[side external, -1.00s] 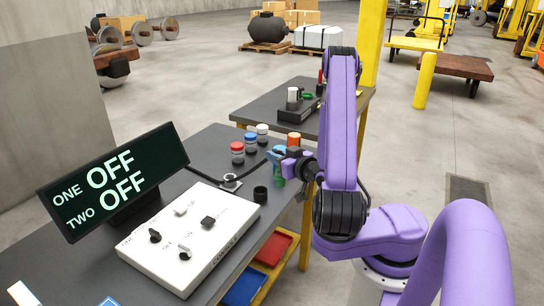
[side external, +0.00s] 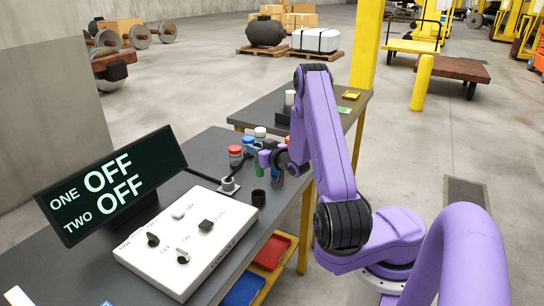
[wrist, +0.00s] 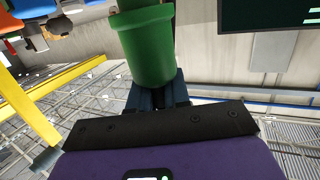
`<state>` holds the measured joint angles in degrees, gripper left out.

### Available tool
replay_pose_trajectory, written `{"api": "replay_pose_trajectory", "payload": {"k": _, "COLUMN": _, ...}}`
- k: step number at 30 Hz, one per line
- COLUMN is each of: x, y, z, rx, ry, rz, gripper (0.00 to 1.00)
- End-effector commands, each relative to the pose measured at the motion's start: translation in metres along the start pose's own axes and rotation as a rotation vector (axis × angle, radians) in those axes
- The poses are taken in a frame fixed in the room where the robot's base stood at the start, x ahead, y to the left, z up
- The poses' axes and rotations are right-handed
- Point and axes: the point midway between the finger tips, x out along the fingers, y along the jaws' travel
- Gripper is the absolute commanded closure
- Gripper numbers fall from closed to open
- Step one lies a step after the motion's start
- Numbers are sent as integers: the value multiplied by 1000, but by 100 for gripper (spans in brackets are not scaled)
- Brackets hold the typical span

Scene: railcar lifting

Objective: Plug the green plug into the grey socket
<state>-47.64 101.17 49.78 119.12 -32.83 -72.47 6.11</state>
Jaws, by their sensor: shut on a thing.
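The green plug (side external: 258,169) hangs from my gripper (side external: 265,157) above the table, to the upper right of the grey socket (side external: 229,184). In the wrist view the plug (wrist: 147,50) is large and close, held between the dark fingers of my gripper (wrist: 158,92), which are shut on it. The grey socket is a small ring on a base at the back of the dark table, with a black cable beside it. Plug and socket are apart. The socket is not seen in the wrist view.
A black cup-like piece (side external: 258,196) stands right of the socket. Jars with red (side external: 235,153), blue and white lids stand behind. A white control box (side external: 185,240) fills the front. A display (side external: 113,185) reads ONE OFF, TWO OFF. A second table (side external: 345,115) is farther back.

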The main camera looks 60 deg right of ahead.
Motion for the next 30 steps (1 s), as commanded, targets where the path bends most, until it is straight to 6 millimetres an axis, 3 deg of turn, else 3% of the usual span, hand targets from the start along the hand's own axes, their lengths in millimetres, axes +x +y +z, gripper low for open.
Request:
{"api": "replay_pose_trajectory", "payload": {"k": 1, "x": 19, "y": -5, "z": -3, "rx": -4, "ry": 5, "rz": -5, "gripper": 100}}
{"api": "replay_pose_trajectory", "payload": {"k": 6, "x": 72, "y": -23, "z": -12, "rx": -1, "ry": 8, "rz": 1, "gripper": 100}}
{"api": "replay_pose_trajectory", "payload": {"k": 12, "x": 111, "y": -45, "z": -22, "rx": 1, "ry": 9, "rz": 6, "gripper": 100}}
{"api": "replay_pose_trajectory", "payload": {"k": 18, "x": 124, "y": -54, "z": -26, "rx": 1, "ry": 8, "rz": 7, "gripper": 100}}
{"api": "replay_pose_trajectory", "payload": {"k": 30, "x": 124, "y": -53, "z": -26, "rx": 0, "ry": 8, "rz": 8, "gripper": 100}}
